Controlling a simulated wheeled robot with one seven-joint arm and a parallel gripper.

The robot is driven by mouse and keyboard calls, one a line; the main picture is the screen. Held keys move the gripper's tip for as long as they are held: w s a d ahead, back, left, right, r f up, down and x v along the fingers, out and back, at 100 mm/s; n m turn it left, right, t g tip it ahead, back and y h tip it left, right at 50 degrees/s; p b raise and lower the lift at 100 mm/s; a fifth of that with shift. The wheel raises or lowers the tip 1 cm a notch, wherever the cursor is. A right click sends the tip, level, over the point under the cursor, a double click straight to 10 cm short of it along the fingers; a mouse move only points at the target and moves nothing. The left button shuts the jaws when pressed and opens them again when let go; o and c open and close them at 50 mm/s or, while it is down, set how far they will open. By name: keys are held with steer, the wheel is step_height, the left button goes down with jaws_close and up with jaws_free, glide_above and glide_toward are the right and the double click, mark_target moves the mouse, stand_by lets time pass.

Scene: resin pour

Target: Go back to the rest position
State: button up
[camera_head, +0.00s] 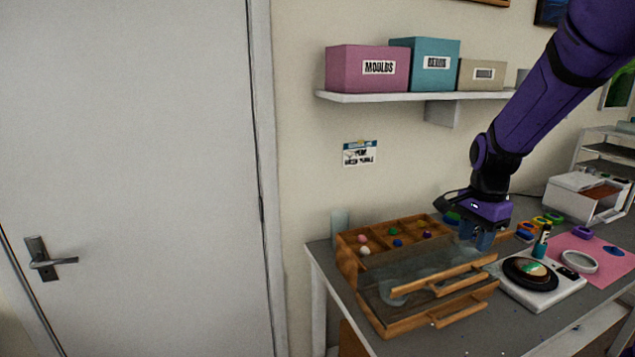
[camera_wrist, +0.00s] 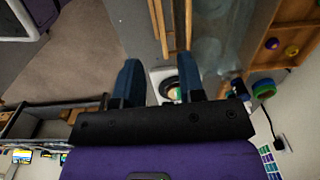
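My gripper (camera_head: 478,238) hangs from my purple arm above the right end of the wooden drawer box (camera_head: 347,262) on the grey table. In the wrist view its two blue fingers (camera_wrist: 158,82) stand apart with nothing between them. Below the gap, the wrist view shows part of a white scale with a round dark item. In the head view the scale (camera_head: 540,295) carries a dark round dish (camera_head: 530,272) with green and pale contents. The drawer box has an open front with wooden handles, and small coloured balls sit in its upper compartments.
A pink mat (camera_head: 600,262) with a white ring (camera_head: 579,261) lies right of the scale. A green bottle (camera_head: 541,241) stands behind the scale. A wall shelf (camera_head: 400,97) holds boxes near my arm. A white door (camera_head: 130,180) fills the left side.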

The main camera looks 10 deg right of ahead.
steer(key=s+a+r+n+t, duration=0.2)
steer(key=s+a+r+n, duration=0.2)
steer(key=s+r+n, duration=0.3)
steer(key=s+a+r+n+t, duration=0.3)
steer(key=s+a+r+n, duration=0.2)
steer(key=s, duration=1)
step_height(320, 180, up, 3)
steer(key=n, duration=0.2)
steer(key=shift+n, duration=0.3)
